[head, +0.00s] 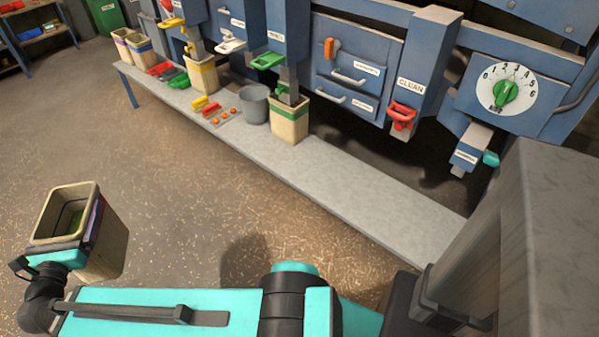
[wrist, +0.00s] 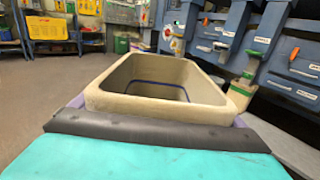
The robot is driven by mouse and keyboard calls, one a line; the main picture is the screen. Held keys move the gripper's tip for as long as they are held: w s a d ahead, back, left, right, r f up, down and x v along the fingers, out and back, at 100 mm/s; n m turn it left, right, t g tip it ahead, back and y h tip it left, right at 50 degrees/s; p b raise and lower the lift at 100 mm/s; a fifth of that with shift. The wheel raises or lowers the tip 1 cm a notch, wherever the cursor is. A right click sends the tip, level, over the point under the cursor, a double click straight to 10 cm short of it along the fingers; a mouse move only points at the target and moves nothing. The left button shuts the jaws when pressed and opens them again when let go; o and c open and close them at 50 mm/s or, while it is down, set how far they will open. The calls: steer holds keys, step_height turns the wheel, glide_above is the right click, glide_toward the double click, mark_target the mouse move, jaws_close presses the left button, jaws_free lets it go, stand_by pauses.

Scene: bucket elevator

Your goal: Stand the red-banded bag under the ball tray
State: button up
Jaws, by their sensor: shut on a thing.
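My gripper (head: 62,252) is shut on a cream, open-topped bag (head: 104,252) and holds it at the lower left, over the floor and away from the bench. The bag is slightly tilted in the head view. In the wrist view the bag's open mouth (wrist: 160,85) faces up behind the dark jaw pad, with a dark blue line inside. I cannot make out a red-banded bag elsewhere. No tray can be surely read as the ball tray; the wall labels are too small.
A long grey bench (head: 345,178) runs below the blue machines, its right part clear. On it stand a green-banded bag (head: 290,120), a grey bucket (head: 254,104), a yellow-banded bag (head: 202,74) and small orange pieces. A red handle (head: 402,115) hangs under the CLEAN label. Open floor lies in front.

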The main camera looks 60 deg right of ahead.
steer(key=shift+r, duration=0.15)
steer(key=s+d+f+m+g+h+b, duration=0.1)
steer(key=d+f+m+g+b, duration=0.15)
steer(key=d, duration=0.95)
steer(key=s+d+f+m+g+h+b, duration=0.1)
steer(key=s+d+f+g+b, duration=0.2)
steer(key=d, duration=0.9)
steer(key=d+f+m+g+h+b, duration=0.2)
steer(key=d+f, duration=0.2)
steer(key=d, duration=0.8)
steer(key=s+d+f+m+g+b, duration=0.2)
steer(key=s+d+f+g+b, duration=0.1)
steer(key=s+d, duration=0.9)
steer(key=s+d+f+m+g+b, duration=0.3)
steer(key=s+d, duration=0.9)
steer(key=d, duration=0.6)
steer(key=shift+f+g+y+b, duration=0.3)
steer(key=shift+f+g+b, duration=0.4)
steer(key=shift+f+g, duration=0.35)
steer(key=shift+r, duration=0.1)
